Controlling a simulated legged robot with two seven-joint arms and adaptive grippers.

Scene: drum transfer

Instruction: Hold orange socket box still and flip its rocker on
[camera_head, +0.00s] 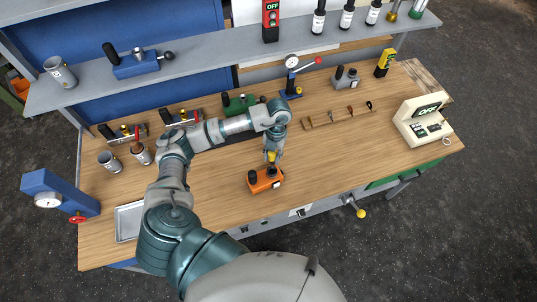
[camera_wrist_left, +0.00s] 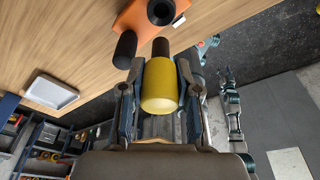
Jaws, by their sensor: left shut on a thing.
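The orange socket box (camera_head: 264,181) sits on the wooden bench near its front edge, with dark round posts on top. It also shows at the top of the left wrist view (camera_wrist_left: 142,18). A small white patch (camera_wrist_left: 179,22) is on its side; I cannot tell whether it is the rocker or its setting. My left gripper (camera_head: 272,160) is above the box, pointing down. In the left wrist view its fingers are shut on a yellow cylinder (camera_wrist_left: 160,86) with a dark end toward the box. Whether that end touches the box is unclear. My right gripper is not in view.
Behind are a green block (camera_head: 238,104), a gauge stand (camera_head: 291,85) and a wooden tool rack (camera_head: 338,117). A cream device (camera_head: 423,121) reading OFF stands at the right. A metal tray (camera_head: 128,221) lies at the left. The bench right of the box is clear.

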